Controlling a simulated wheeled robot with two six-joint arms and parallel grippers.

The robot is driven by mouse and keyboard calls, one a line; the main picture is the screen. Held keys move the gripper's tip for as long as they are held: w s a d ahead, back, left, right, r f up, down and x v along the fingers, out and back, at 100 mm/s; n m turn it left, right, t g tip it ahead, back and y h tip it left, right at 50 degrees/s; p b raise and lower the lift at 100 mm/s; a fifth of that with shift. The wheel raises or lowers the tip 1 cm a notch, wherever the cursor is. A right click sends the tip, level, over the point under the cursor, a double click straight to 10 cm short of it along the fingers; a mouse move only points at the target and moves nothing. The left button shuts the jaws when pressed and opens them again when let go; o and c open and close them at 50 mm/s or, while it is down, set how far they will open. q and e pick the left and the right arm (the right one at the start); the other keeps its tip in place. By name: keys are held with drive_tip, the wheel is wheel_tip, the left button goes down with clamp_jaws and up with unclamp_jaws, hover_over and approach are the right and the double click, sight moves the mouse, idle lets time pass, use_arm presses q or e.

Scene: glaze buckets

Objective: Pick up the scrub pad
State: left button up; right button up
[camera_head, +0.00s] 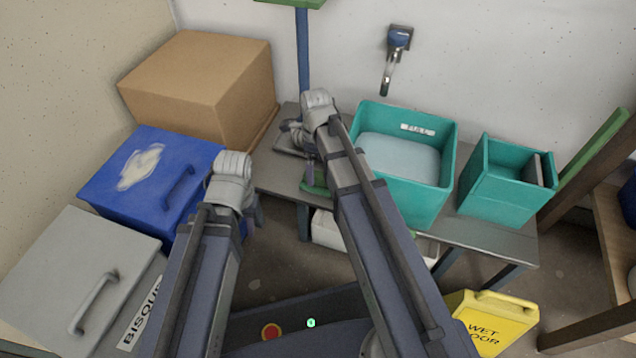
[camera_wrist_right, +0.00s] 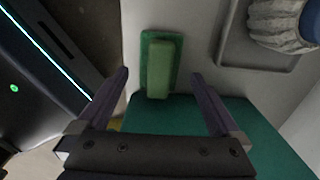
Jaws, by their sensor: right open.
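The scrub pad (camera_wrist_right: 160,66) is a light green block on a darker green base, lying on the grey bench. It shows in the right wrist view between my open fingertips, at the top of the gap. My right gripper (camera_wrist_right: 160,78) is open and empty, with a finger on either side of the pad in the picture. I cannot tell how far above the pad it is. In the head view a green piece of it (camera_head: 314,186) shows beside my right arm. My left arm ends beside the blue bin (camera_head: 150,180), its gripper mostly hidden behind the wrist.
A teal bucket labelled FULL (camera_head: 446,165) holds pale liquid on the bench, right of my right arm. A smaller teal bucket (camera_head: 490,199) stands further right. A grey tray (camera_wrist_right: 235,55) holds a ribbed, blue-topped thing. A yellow wet-floor sign (camera_head: 497,318) stands low right.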

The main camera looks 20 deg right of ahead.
sight(318, 174)
drive_tip(key=f+b, duration=0.4)
drive_tip(key=f, duration=0.1)
drive_tip(key=shift+s+d+f+b, duration=0.1)
drive_tip(key=shift+s+d+b, duration=0.1)
drive_tip(key=shift+b, duration=0.2)
drive_tip(key=shift+c, duration=0.2)
drive_tip(key=c, duration=1.2)
drive_tip(key=shift+r+p, duration=0.3)
wheel_tip(318, 174, up, 28)
drive_tip(key=p, duration=2.7)
drive_tip(key=shift+f+p, duration=0.15)
drive_tip(key=shift+p, duration=0.2)
